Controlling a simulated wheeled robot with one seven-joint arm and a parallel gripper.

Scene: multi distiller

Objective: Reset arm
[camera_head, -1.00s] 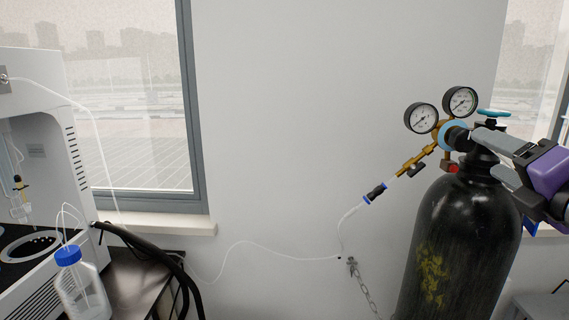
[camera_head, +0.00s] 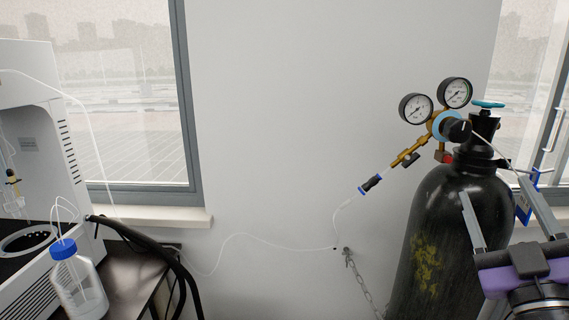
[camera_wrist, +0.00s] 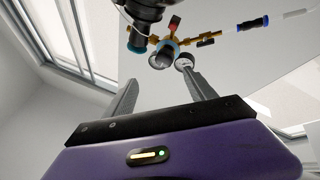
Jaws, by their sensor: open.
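My gripper (camera_head: 494,188) is at the lower right in the head view, with its two grey fingers pointing up and spread apart. It stands in front of the right side of the black gas cylinder (camera_head: 432,235) and holds nothing. In the wrist view, my gripper (camera_wrist: 160,76) also shows open, with the brass regulator (camera_wrist: 190,41) beyond the fingertips. In the head view, the regulator (camera_head: 408,153) carries two round gauges (camera_head: 417,109) and sits by the cylinder top. A teal valve knob (camera_head: 488,104) tops the cylinder, clear of the fingers.
A white tube (camera_head: 270,242) runs from the regulator along the wall to the left. A chain (camera_head: 358,273) hangs beside the cylinder. A blue-capped bottle (camera_head: 75,280) and a white machine (camera_head: 50,110) stand at left.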

